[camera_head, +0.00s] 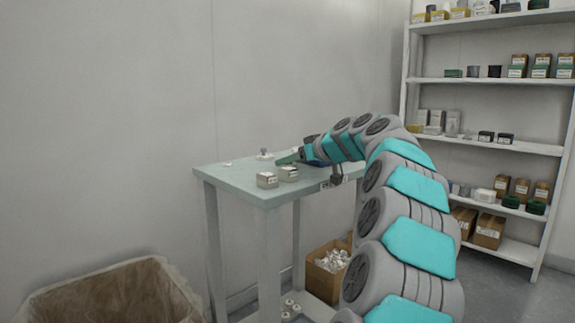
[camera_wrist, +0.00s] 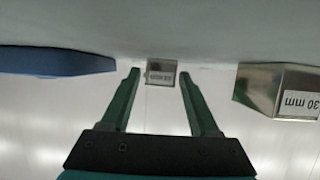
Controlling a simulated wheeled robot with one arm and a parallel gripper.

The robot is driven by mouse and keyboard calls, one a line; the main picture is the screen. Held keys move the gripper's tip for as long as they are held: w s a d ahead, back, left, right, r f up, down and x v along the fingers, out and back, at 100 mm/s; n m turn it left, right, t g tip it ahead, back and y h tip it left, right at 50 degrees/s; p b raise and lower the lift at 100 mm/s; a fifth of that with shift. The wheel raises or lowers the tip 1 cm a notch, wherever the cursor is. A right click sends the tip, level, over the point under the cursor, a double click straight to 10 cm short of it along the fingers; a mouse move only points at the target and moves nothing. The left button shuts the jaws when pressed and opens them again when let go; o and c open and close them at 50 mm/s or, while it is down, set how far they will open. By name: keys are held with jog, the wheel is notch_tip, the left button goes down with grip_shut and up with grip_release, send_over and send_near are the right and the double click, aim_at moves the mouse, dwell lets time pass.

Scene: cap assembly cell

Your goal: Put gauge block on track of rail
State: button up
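My gripper (camera_wrist: 158,74) has two green fingers, spread apart and empty, low over the table. In the wrist view, a small metallic block (camera_wrist: 161,66) with a label too small to read shows between the fingertips, with a gap on each side; I cannot tell how far beyond them it is. A larger metallic block (camera_wrist: 285,92), labelled 30 mm, is to the right. In the head view, my gripper (camera_head: 284,159) is over the table, behind two small labelled blocks, the left block (camera_head: 267,180) and the right block (camera_head: 289,174). I cannot make out a rail.
A flat blue object (camera_wrist: 55,61) lies left of my fingers in the wrist view. The grey-green table (camera_head: 225,179) also bears a small knobbed part (camera_head: 264,155). A lined bin (camera_head: 110,294) and a cardboard box (camera_head: 323,280) stand below. Shelves (camera_head: 480,148) stand at right.

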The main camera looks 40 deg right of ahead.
grip_shut()
dwell(0.8)
jog(key=shift+r, duration=1.75)
jog(key=s+a, duration=0.2)
jog(key=s, duration=0.2)
jog(key=s+a+r+b, duration=0.1)
jog(key=s+a, duration=0.2)
jog(key=s, duration=0.2)
jog(key=s+a, duration=0.3)
jog(key=s, duration=0.1)
jog(key=shift+s+a+r, duration=0.25)
